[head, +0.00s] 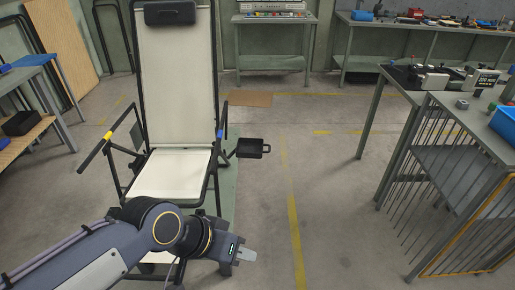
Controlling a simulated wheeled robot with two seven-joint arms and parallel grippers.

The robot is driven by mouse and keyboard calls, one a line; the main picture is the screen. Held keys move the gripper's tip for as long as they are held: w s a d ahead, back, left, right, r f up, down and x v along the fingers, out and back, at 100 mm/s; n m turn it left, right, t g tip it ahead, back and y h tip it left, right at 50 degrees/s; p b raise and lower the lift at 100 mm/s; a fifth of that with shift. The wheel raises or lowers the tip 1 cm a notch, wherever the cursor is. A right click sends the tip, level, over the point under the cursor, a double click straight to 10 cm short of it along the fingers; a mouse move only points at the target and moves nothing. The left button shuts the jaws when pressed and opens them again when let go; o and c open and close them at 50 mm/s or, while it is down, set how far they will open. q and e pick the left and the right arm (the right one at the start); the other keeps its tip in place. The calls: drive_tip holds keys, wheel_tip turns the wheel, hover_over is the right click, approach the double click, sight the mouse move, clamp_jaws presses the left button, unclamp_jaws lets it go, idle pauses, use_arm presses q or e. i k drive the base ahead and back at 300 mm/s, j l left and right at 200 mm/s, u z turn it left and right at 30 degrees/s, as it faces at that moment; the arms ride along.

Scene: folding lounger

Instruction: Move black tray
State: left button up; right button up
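The black tray (250,148) is a small dark square piece on the right side of the folding lounger (179,95), at about seat height, with a short tab on its right edge. The lounger has cream fabric, a dark frame and a black headrest, and its back is raised. My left gripper (246,254) reaches in from the lower left, in front of the lounger's seat. It is below the tray in the picture and apart from it. Its fingers are seen from the side, and I cannot tell whether they are parted. My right gripper is out of view.
A metal rack and bench (440,140) stand at the right. A wooden shelf (24,140) stands at the left, and workbenches line the back. The floor (330,220) between lounger and rack is clear, with yellow lines. The lounger's left armrest bar (95,152) sticks out.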

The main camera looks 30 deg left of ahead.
sight(246, 147)
drive_tip(key=i+l+u, duration=0.15)
drive_tip(key=u, duration=0.25)
drive_tip(key=i+l+u, duration=0.45)
drive_tip(key=u, duration=0.3)
drive_tip(key=i+l+u, duration=0.1)
drive_tip(key=l+u, duration=0.3)
drive_tip(key=i+j+u, duration=0.45)
drive_tip(key=i+j, duration=0.5)
drive_tip(key=i, duration=0.1)
